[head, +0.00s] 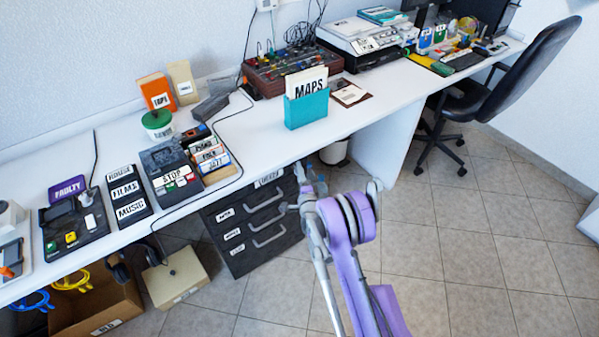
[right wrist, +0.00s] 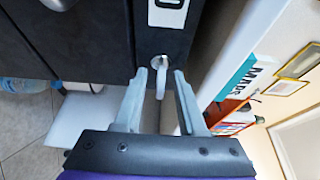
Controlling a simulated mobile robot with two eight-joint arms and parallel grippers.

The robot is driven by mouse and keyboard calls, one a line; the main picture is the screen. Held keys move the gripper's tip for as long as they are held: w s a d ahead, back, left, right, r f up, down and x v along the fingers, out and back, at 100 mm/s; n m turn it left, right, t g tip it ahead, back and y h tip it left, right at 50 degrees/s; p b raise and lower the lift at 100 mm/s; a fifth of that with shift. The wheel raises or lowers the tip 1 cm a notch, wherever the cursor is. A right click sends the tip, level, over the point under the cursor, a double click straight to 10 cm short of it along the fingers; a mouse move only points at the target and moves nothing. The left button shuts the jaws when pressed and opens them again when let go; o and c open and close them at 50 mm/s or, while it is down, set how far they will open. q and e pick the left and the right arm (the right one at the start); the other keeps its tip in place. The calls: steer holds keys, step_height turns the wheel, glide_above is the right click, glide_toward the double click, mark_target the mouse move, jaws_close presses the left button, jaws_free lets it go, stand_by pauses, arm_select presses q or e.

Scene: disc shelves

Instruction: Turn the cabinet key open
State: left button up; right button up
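The dark grey drawer cabinet (head: 255,240) stands under the desk, with several labelled drawers and pale handles. In the right wrist view its dark front (right wrist: 105,25) fills the upper left. A light grey key (right wrist: 161,80) sits in the round lock on that front, below a white label. My right gripper (right wrist: 160,78) is open, with one finger on each side of the key. The left finger is closer to the key; I cannot tell whether it touches. In the head view my right gripper (head: 306,186) is at the cabinet's upper right corner and hides the key. My left gripper is out of view.
The white desk (head: 260,135) overhangs the cabinet, and its edge runs close to my right gripper. A teal MAPS holder (head: 306,108) stands on it above. A bin (head: 335,153) is under the desk to the right. Open tiled floor (head: 470,250) lies on the right.

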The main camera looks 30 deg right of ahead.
jaws_close()
